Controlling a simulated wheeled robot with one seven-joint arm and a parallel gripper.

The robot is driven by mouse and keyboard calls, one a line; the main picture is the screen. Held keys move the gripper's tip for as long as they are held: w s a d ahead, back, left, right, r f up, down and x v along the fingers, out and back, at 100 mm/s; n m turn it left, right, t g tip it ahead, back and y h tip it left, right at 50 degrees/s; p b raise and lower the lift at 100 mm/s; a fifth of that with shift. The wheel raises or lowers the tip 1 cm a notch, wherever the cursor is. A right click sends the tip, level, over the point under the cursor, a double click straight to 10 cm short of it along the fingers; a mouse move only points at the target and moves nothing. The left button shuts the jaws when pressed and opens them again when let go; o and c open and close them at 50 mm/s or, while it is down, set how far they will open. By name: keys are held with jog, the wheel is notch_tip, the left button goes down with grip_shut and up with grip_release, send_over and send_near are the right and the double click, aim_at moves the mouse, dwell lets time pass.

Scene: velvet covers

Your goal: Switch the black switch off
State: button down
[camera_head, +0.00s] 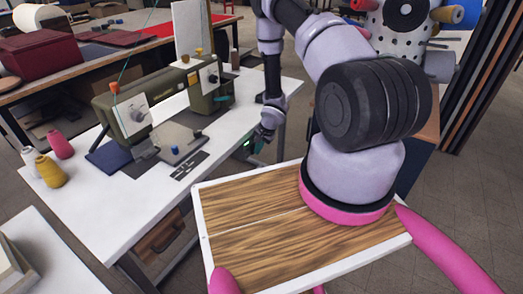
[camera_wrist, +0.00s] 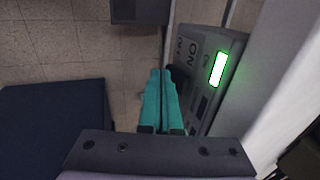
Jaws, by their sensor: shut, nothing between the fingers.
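In the wrist view a grey switch panel (camera_wrist: 203,42) with "ON" lettering stands just right of my gripper (camera_wrist: 162,72). A bright light with a green edge (camera_wrist: 219,69) glows on the panel. A dark shape beside the fingertips, partly covered by them, looks like the black switch (camera_wrist: 180,74); its position is hard to tell. My teal fingers are shut together with nothing between them, close beside the panel; contact is unclear. In the head view my gripper (camera_head: 256,141) is at the right edge of the white sewing table, with a small green glow beside it.
The white table (camera_head: 85,208) carries a green sewing machine (camera_head: 133,112) and thread spools (camera_head: 50,170). The table edge and legs are close to my arm. Tiled floor (camera_wrist: 75,45) shows below the gripper in the wrist view, with a dark blue block (camera_wrist: 50,115) at left.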

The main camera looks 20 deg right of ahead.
dwell(0.3)
jog(key=shift+w+a+f+t+y, duration=0.1)
jog(key=shift+a+f+t+y, duration=0.1)
jog(key=shift+t+y, duration=0.1)
jog(key=shift+r, duration=0.85)
